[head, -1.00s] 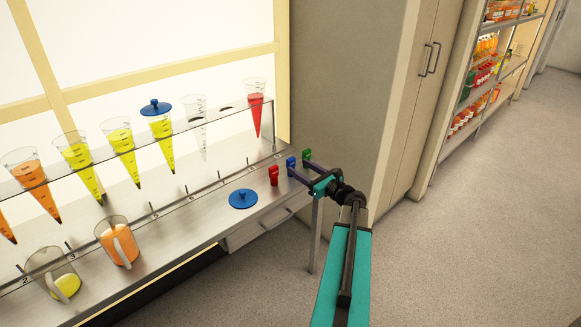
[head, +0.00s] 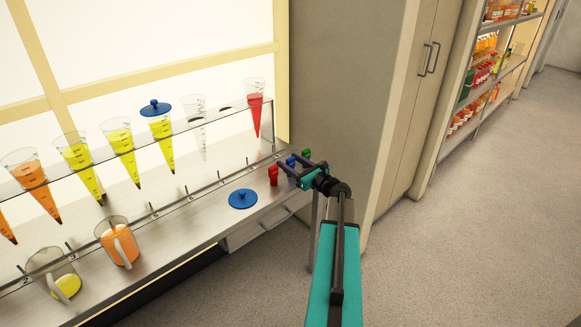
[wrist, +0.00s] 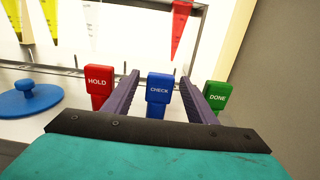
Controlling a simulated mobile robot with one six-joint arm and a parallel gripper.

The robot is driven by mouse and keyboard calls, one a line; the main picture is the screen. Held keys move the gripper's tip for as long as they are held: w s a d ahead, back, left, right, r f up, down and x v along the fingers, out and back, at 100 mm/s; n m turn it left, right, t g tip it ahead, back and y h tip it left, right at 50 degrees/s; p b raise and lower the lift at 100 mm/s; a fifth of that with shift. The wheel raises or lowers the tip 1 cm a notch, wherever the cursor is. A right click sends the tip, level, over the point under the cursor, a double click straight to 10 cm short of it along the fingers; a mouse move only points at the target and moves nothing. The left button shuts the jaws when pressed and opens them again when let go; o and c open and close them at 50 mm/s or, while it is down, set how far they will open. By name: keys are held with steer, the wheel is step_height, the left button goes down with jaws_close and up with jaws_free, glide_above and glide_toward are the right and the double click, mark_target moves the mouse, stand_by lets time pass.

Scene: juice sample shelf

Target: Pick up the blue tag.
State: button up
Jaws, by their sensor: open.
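The blue tag (wrist: 159,88), marked CHECK, stands upright in the wrist view between the two fingers of my gripper (wrist: 160,95). The fingers are open, with a gap showing on each side of the tag. In the head view the blue tag (head: 291,161) is small and sits at the right end of the metal counter, with my gripper (head: 294,167) around it. The red tag (wrist: 98,84), marked HOLD, stands just left of the left finger. The green tag (wrist: 215,97), marked DONE, stands just right of the right finger.
A blue lid (head: 243,199) lies on the counter left of the tags. Cones of juice hang in a clear rack (head: 226,115) above the counter. Jugs, including an orange one (head: 118,243), stand at the left. A tall cabinet (head: 340,90) rises close behind the tags.

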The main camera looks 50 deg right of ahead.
steer(key=shift+w+d+f, duration=0.1)
steer(key=shift+w, duration=1.9)
steer(key=c, duration=1.2)
steer(key=shift+c, duration=0.2)
steer(key=shift+r, duration=0.8)
step_height(320, 180, up, 2)
steer(key=shift+r, duration=0.1)
steer(key=s+a+r, duration=0.1)
steer(key=s+a, duration=0.7)
steer(key=s, duration=0.5)
steer(key=shift+s+a+p, duration=0.25)
steer(key=shift+a+p, duration=0.05)
steer(key=shift+r, duration=0.1)
